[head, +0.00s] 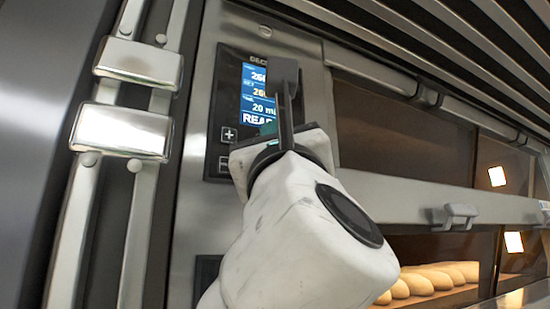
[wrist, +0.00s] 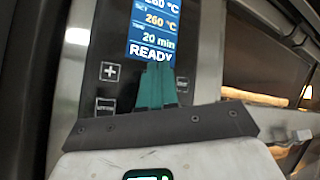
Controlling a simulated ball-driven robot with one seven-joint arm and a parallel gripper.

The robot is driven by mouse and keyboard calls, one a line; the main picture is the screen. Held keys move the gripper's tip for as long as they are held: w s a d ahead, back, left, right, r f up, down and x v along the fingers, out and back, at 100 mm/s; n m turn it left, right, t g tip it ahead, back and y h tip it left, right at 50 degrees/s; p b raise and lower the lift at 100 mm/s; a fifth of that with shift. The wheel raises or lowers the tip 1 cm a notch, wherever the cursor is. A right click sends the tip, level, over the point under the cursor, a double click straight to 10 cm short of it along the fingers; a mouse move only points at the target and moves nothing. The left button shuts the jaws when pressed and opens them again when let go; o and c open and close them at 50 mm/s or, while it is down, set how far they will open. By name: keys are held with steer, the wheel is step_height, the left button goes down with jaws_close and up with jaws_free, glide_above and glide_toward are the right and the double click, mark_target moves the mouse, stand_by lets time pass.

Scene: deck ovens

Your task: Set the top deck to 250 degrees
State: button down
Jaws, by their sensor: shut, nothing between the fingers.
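The top deck's control panel (head: 228,95) is black with a blue display (head: 259,95). In the wrist view the display (wrist: 152,28) reads 260 °C on the upper line, set 260 °C, 20 min and READY. A plus button (wrist: 108,71) is left of my fingers; it also shows in the head view (head: 228,134). Below it is another button (wrist: 105,104) whose label is unclear. A further button (wrist: 182,85) is partly hidden right of the fingers. My gripper (wrist: 156,78) is shut and empty, its teal fingertips just below READY. I cannot tell whether they touch the panel.
Right of the panel is the oven door with a window and a handle (head: 455,216). Loaves (head: 440,278) lie in the deck below. Metal door hinges or latches (head: 122,130) stand out at the left. My arm hides the panel's lower right.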

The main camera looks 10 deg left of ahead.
steer(key=shift+w, duration=0.1)
steer(key=shift+w+a, duration=0.25)
steer(key=shift+w+a, duration=0.2)
steer(key=shift+w, duration=0.1)
stand_by(0.9)
steer(key=shift+s, duration=0.1)
stand_by(0.3)
steer(key=shift+s+d, duration=0.4)
steer(key=shift+s, duration=0.1)
steer(key=s+d, duration=0.2)
steer(key=s, duration=0.2)
steer(key=shift+s+d, duration=0.1)
steer(key=shift+d, duration=0.3)
stand_by(0.8)
